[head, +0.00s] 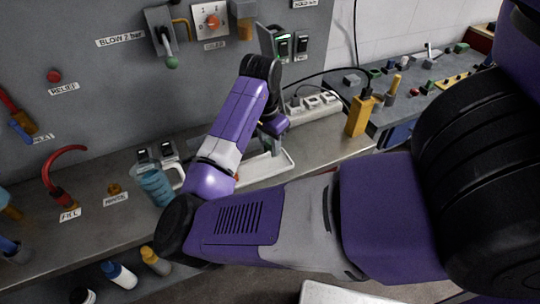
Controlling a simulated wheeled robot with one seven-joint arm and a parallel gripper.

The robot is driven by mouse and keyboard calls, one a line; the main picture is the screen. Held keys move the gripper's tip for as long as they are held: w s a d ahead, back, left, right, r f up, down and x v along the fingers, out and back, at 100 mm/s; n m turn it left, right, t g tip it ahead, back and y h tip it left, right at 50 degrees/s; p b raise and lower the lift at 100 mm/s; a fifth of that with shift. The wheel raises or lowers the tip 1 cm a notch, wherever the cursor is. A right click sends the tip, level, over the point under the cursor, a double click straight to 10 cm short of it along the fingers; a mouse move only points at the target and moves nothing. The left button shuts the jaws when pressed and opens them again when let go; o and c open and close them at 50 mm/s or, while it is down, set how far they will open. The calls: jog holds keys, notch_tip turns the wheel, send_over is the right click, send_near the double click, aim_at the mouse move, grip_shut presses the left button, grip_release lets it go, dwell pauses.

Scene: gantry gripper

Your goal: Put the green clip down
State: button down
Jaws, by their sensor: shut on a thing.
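My gripper (273,143) points down over a white tray (284,163) on the grey bench, at the middle of the head view. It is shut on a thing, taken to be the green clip. My forearm and wrist cover most of the fingers, and the held clip cannot be made out clearly. Whether it touches the tray cannot be told.
A blue bottle (155,186) stands left of my forearm. A yellow box with a black cable (359,117) and a white power strip (312,105) are to the right. A grey panel with levers rises behind. Bench right of the tray is partly clear.

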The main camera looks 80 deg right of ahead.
aim_at(271, 164)
jog(key=shift+f, duration=2.45)
jog(key=shift+f, duration=0.15)
jog(key=c, duration=1.3)
grip_release()
jog(key=shift+c, duration=0.2)
jog(key=r, duration=0.4)
jog(key=a+r, duration=0.1)
jog(key=r, duration=0.7)
jog(key=shift+w+a+r+b, duration=0.15)
jog(key=shift+w+b, duration=0.2)
jog(key=shift+b, duration=0.05)
